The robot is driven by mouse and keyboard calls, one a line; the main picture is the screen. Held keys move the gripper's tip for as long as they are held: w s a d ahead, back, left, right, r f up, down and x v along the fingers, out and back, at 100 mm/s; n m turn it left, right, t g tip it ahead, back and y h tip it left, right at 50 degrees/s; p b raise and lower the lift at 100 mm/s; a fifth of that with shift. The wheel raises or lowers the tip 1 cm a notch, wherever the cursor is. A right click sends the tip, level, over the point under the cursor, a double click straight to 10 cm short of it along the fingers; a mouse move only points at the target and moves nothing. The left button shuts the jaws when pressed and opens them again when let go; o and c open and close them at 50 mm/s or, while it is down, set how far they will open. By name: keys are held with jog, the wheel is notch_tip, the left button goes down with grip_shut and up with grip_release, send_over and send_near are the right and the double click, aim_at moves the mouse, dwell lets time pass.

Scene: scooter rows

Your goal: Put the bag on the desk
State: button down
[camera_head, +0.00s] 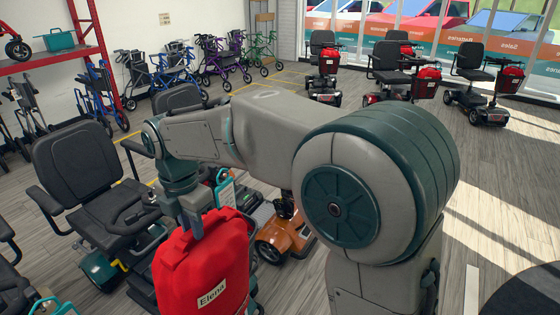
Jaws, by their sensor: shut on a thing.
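The red bag (205,268) hangs in front of me at the lower middle, with a white label reading "Elena" on its front. My gripper (194,225) is at the top of the bag and shut on it. The bag looks upright and clear of the seats behind it; its bottom is cut off by the picture edge. My arm reaches across the middle and hides part of the floor. I cannot make out a desk in this view.
A black-seated scooter (95,185) stands close at left, and an orange scooter (283,235) is just behind the bag. Several scooters with red bags stand at back right. Walkers line the back wall near a red shelf (60,62). Grey floor (510,185) is open at right.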

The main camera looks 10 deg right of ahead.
aim_at(207, 236)
jog(key=shift+w+d+f+m, duration=0.35)
jog(key=shift+d+f+m, duration=0.05)
jog(key=shift+w+d+f+m, duration=0.15)
jog(key=shift+d+f+m, duration=0.4)
jog(key=shift+d+m, duration=0.25)
jog(key=w+d+f+m, duration=0.3)
jog(key=d+f+m, duration=0.6)
jog(key=d+m, duration=0.3)
jog(key=w+d+f+m, duration=0.3)
jog(key=d+f+m, duration=0.7)
jog(key=d+m, duration=0.2)
jog(key=shift+w+f+m, duration=0.15)
jog(key=shift+w+m, duration=0.15)
jog(key=shift+m, duration=0.7)
